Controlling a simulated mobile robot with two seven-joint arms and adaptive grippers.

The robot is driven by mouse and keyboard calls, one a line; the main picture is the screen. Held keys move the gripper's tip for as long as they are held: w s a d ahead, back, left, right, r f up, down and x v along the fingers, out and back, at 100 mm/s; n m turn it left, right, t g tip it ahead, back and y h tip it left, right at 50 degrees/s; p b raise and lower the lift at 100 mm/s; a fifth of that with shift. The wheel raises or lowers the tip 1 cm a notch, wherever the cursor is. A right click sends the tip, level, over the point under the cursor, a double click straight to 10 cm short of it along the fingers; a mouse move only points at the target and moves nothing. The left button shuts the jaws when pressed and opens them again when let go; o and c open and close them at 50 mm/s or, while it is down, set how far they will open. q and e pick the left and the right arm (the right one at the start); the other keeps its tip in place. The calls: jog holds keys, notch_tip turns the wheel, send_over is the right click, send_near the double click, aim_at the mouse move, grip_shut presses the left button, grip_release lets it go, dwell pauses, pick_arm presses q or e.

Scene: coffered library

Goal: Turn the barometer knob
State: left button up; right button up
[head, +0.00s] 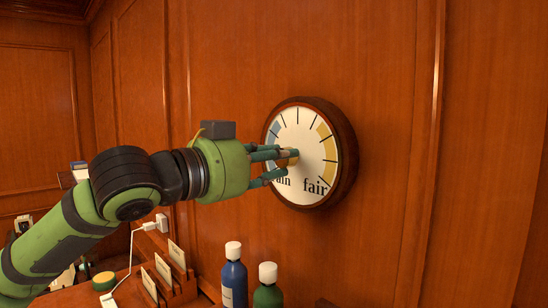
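The barometer (328,148) is a round white dial in a dark wooden rim on the panelled wall. It has black tick marks, a blue band at left, a yellow band at right, and the words "rain", partly covered, and "fair". Its small brass-coloured knob (290,160) is at the dial's middle, partly hidden by my fingers. My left gripper (289,162) reaches in from the left, with one finger above and one below the knob, and looks closed on it. The dial's left part is hidden behind the fingers. My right gripper is out of view.
Below stand a blue bottle (234,276) and a green bottle (268,295) with white caps. Card holders (164,270) and a yellow-topped round item (104,281) are at lower left. A white plug (161,223) with a cord sits on the wall. The wall right of the barometer is clear.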

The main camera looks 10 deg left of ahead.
pick_arm(q)
jog(key=o, duration=0.4)
jog(key=shift+r, duration=0.1)
jog(key=v, duration=1.2)
